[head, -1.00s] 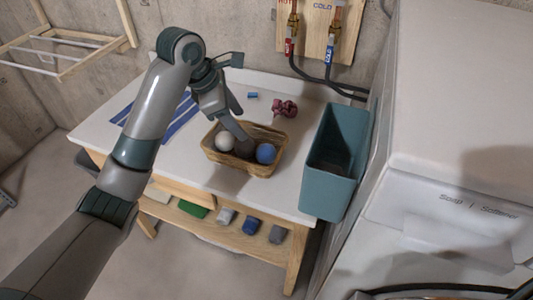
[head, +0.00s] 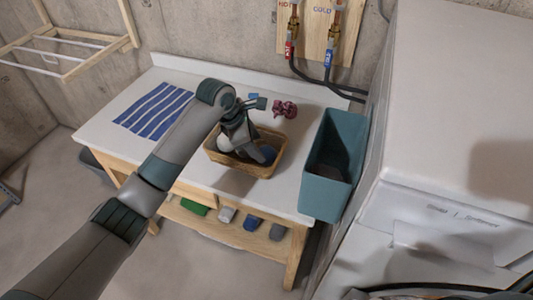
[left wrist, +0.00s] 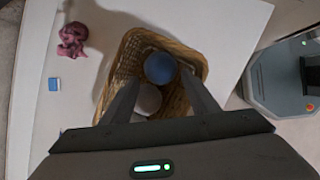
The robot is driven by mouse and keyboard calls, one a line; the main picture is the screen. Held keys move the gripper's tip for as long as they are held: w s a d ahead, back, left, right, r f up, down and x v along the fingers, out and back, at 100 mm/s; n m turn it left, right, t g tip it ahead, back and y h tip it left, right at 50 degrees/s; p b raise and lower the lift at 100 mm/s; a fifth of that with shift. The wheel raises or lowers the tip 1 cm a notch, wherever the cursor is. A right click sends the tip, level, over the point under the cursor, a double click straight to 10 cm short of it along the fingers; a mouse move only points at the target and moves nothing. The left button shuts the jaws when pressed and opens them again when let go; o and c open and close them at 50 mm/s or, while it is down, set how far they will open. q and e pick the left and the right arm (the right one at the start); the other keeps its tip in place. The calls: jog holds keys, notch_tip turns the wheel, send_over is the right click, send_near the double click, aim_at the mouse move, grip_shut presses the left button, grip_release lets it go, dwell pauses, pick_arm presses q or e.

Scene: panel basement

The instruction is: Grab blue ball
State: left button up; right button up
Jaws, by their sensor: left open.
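The blue ball (left wrist: 160,67) sits in the wicker basket (left wrist: 192,58) on the white table. In the head view the blue ball (head: 268,154) is partly hidden behind my left gripper (head: 250,155), which reaches down into the basket (head: 262,172). In the left wrist view my left gripper (left wrist: 162,92) is open, its two fingers spread, and the blue ball lies between and just beyond the fingertips. A pale ball (left wrist: 148,98) lies beside the blue ball, between the fingers. I cannot tell whether the fingers touch the blue ball. My right gripper is not in view.
A teal bin (head: 325,190) stands at the table's right end, beside a white machine (head: 440,190). A pink crumpled object (head: 285,109) and a small blue block (left wrist: 54,84) lie behind the basket. A blue-striped cloth (head: 158,111) lies on the left.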

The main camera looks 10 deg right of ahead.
aim_at(262, 151)
pick_arm(q)
jog(key=shift+d, duration=0.1)
jog(key=shift+d+f+p, duration=0.1)
jog(key=shift+f+p, duration=0.2)
jog(key=shift+p, duration=0.05)
jog(key=p+x, duration=0.1)
jog(key=x, duration=0.2)
jog(key=shift+d+f+p, duration=0.25)
jog(key=shift+f+p, duration=0.05)
jog(key=shift+f, duration=0.05)
jog(key=shift+w+d+f, duration=0.1)
jog(key=shift+f, duration=0.2)
jog(key=shift+c, duration=0.2)
jog(key=c, duration=0.6)
